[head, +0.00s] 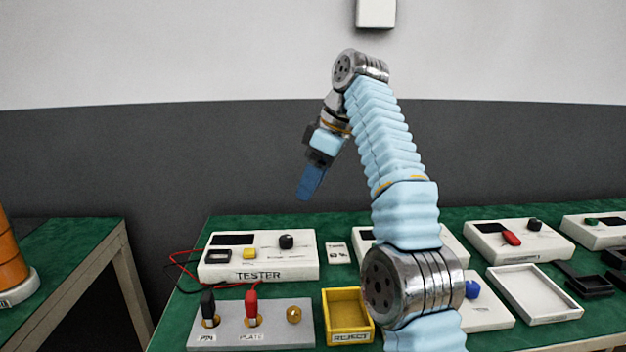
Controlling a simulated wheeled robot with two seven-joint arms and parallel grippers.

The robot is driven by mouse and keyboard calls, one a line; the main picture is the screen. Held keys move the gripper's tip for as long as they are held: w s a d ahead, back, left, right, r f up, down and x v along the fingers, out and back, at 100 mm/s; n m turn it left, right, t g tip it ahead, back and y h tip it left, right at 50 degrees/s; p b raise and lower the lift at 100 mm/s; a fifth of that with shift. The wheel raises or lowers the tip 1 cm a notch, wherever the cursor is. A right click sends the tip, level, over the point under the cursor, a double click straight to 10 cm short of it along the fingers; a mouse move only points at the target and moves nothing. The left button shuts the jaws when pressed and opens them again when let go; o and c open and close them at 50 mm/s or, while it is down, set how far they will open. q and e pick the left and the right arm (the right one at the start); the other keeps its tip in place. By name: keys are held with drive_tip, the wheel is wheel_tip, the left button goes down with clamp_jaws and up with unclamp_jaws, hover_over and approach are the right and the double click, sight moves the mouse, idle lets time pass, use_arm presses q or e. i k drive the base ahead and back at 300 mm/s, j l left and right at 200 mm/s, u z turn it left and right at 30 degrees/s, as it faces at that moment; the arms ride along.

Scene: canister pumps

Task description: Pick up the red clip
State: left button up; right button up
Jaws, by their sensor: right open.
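The red clip (251,303) stands upright on a brass post of the grey panel, above the label that seems to read PLATE. A red lead runs from the clip area toward the tester (259,262). A black clip (207,305) stands on the post to its left. My right gripper (309,183) is raised above the table's back edge, up and to the right of the red clip and well apart from it. Its blue fingers point down and look empty. The gap between the fingers is hard to see from this side. My left gripper is not in view.
A bare brass post (294,314) is right of the red clip. A yellow REJECT tray (347,312) stands beside the grey panel (233,335). My right arm hides part of the table. A white tray (531,291) lies to the right. An orange cone-like object (10,255) stands far left.

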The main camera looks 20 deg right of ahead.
sight(252, 304)
drive_tip(key=k, duration=1.5)
